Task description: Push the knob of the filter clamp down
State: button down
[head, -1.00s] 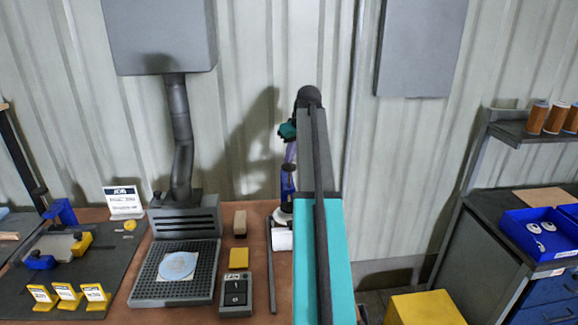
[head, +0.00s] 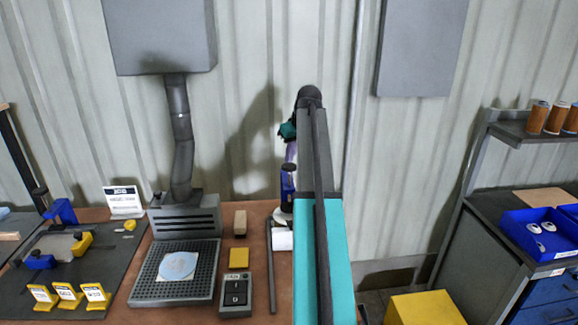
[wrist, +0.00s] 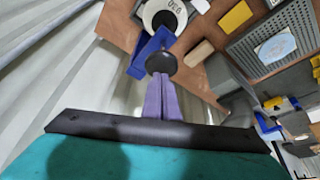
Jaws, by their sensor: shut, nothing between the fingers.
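The filter clamp (wrist: 146,52) is a blue upright body with a round black knob (wrist: 161,61) on top, in the upper middle of the wrist view. In the head view the blue clamp (head: 288,184) stands at the back of the bench, partly hidden by my arm. My gripper (wrist: 162,80) has purple fingers that are shut and empty. Their tips are right at the knob in the wrist view; I cannot tell whether they touch it. It also shows in the head view (head: 291,152), above the clamp. A white round part (wrist: 165,14) lies beside the clamp.
A grey perforated unit with a duct (head: 184,215), a wooden block (head: 240,223), a yellow block (head: 239,257) and a switch box (head: 236,296) stand left of my arm. The corrugated wall (head: 245,100) is close behind. A dark mat with parts lies far left.

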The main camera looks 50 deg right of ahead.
jog(key=shift+f, duration=0.2)
jog(key=shift+f, duration=0.35)
jog(key=shift+f+b, duration=0.45)
jog(key=shift+f, duration=0.3)
jog(key=shift+r, duration=0.1)
notch_tip(320, 180, up, 9)
jog(key=p, duration=0.4)
dwell(1.0)
dwell(0.5)
